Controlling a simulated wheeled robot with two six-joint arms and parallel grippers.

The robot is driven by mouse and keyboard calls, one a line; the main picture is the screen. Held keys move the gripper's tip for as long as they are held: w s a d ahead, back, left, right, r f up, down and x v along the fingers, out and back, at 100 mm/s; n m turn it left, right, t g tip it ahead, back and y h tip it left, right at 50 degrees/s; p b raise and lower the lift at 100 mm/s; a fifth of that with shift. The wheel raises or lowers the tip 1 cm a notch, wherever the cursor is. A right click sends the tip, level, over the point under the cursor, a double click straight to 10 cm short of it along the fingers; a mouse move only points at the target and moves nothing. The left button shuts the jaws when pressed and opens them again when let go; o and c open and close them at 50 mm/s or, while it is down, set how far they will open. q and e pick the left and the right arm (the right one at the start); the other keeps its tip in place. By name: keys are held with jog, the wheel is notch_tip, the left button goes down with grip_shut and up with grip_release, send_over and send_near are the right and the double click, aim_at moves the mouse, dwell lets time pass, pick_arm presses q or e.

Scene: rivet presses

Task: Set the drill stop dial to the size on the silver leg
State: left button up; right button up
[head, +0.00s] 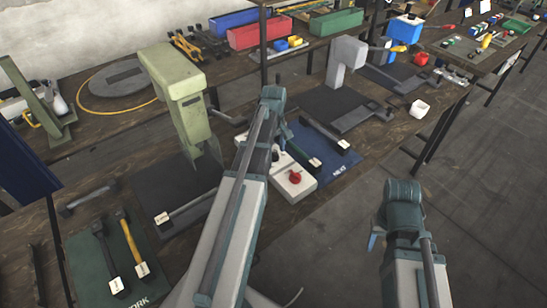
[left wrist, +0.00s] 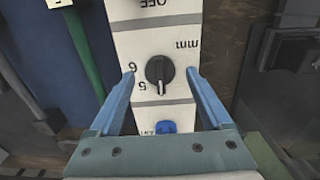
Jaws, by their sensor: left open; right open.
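The drill stop dial is a black knob (left wrist: 159,70) on a white control box (head: 301,188), with "5", "6" and "mm" printed upside down around it in the left wrist view. A pale line shows on the knob's lower part, near the 5. My left gripper (left wrist: 161,74) is open, one finger on each side of the knob, with gaps on both sides. In the head view it (head: 277,150) hides the dial. A silver-grey leg (head: 195,203) with a white tag (head: 162,218) lies by the green press; its print is unreadable. My right gripper (head: 375,238) is mostly hidden, off the table.
A red knob (head: 295,178) and, in the wrist view, a blue button (left wrist: 165,127) are on the box. A blue mat (head: 338,168) marked NEXT holds a dark leg (head: 325,135). A green press (head: 180,90) stands left.

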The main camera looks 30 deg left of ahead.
pick_arm(q)
jog(key=shift+f, duration=0.25)
grip_shut()
dwell(0.3)
jog(key=shift+m, duration=0.3)
jog(key=m, duration=0.9)
jog(key=shift+m, duration=0.3)
